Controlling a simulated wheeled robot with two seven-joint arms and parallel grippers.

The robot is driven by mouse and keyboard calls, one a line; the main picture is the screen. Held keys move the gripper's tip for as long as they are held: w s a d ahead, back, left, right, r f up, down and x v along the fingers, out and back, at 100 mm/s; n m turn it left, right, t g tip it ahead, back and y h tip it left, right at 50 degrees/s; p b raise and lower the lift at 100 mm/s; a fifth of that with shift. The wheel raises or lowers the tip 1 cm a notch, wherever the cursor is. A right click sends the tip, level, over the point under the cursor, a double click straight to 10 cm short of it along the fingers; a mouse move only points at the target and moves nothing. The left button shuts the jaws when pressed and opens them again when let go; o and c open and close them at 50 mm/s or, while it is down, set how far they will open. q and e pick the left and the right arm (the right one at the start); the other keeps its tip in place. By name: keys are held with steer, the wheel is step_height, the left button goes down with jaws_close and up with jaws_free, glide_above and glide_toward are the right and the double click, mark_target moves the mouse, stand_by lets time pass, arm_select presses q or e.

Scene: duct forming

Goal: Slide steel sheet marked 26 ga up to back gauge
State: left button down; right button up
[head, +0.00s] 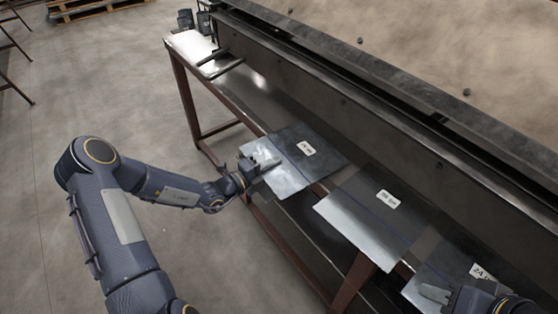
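Three flat steel sheets lie in a row on the bench along the dark machine. The left sheet (290,175) and the middle sheet (350,217) each bear a white label too small to read surely. The right sheet (455,260) has a label that seems to begin with 24, partly cut off by my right arm. My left gripper (265,164) is at the near-left edge of the left sheet, its fingers over or against it; the grip is unclear. My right gripper (436,294) is over the near part of the right sheet. The back gauge cannot be made out.
The long dark machine beam (400,130) runs diagonally behind the sheets. The bench (190,47) has brown legs and tools at its far left end. Open concrete floor (100,80) lies to the left, with a wooden pallet (90,8) at the back.

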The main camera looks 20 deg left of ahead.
arm_select(q)
steer(key=p+v, duration=0.5)
steer(key=v, duration=1.5)
